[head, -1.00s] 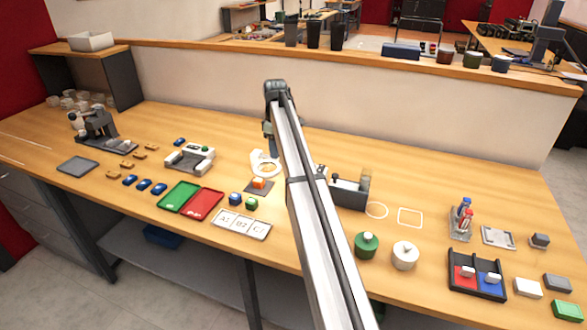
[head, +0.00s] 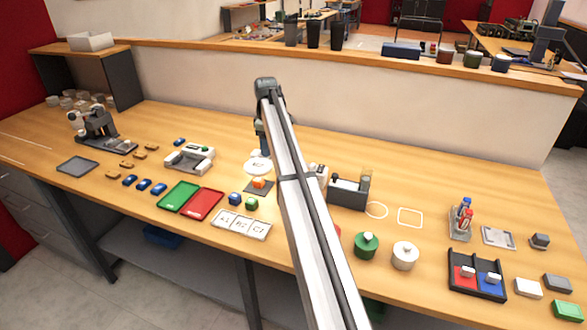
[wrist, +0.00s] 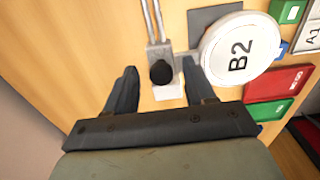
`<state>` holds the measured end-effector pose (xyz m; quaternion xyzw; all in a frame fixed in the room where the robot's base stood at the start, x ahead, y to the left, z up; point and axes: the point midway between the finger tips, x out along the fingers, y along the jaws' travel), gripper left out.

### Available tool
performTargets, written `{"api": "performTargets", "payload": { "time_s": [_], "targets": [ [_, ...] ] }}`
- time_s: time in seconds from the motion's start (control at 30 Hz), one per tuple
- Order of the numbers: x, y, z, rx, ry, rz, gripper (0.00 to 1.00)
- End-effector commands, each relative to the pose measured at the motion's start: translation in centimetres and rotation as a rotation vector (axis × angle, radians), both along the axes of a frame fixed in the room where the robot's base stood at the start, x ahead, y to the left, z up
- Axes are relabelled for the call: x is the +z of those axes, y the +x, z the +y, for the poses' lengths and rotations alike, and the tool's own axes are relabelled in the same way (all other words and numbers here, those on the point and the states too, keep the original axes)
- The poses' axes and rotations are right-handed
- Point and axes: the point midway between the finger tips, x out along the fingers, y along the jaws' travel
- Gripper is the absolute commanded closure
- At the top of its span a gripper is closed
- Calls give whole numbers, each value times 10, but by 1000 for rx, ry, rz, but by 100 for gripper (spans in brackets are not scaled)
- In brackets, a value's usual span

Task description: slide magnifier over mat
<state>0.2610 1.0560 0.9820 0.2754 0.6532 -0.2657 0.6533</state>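The magnifier is a white round disc (wrist: 240,50) marked "B2" in the wrist view, joined to a white slide with a black knob (wrist: 162,72) on two thin rails. In the head view, the disc (head: 257,166) stands just behind the orange block (head: 259,182). The dark grey mat (head: 254,191) lies under that block. In the wrist view, the disc overlaps part of the mat (wrist: 208,17), and the block cannot be seen. My gripper (wrist: 158,75) is open, its fingers either side of the knob with gaps showing. In the head view, my arm hides most of it.
Red (head: 207,204) and green (head: 177,196) trays and a white label plate (head: 241,224) lie in front. Blue (head: 235,199) and green (head: 251,203) blocks sit near the mat. A dark grey fixture (head: 347,193) stands right of my arm. The back wall is close behind.

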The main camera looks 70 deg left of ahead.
Motion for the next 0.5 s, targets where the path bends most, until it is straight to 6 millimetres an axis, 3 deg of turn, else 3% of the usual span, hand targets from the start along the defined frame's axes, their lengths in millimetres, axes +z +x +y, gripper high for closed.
{"api": "performTargets", "payload": {
  "time_s": [0.03,0.5],
  "targets": [
    [-16,0,-2,-3,-11,-1,45],
    [-15,-3,-4,-2,-13,3,45]
  ]
}}
